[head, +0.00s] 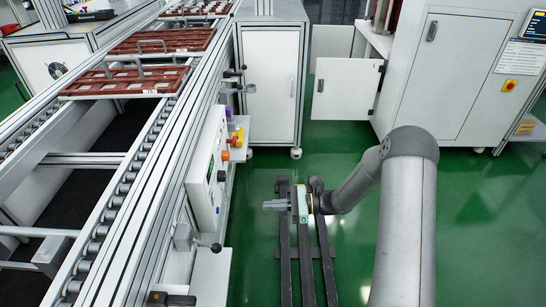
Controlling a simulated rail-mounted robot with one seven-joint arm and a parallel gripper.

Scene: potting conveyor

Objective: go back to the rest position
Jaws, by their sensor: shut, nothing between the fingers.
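My gripper (268,205) shows in the head view at the lower middle, at the end of my grey arm. It points left and is shut and empty. It appears above the dark floor rails (304,262) and to the right of the conveyor's control box (207,172), apart from it. My arm bends from the lower right, up to a grey elbow, then down and left to the gripper.
A roller conveyor (118,205) runs along the left and carries reddish-brown trays (125,82) with handles. A white cabinet (270,75) stands at the back middle. A white machine (450,70) with an open door (345,88) stands at the back right. Green floor (480,225) lies clear at right.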

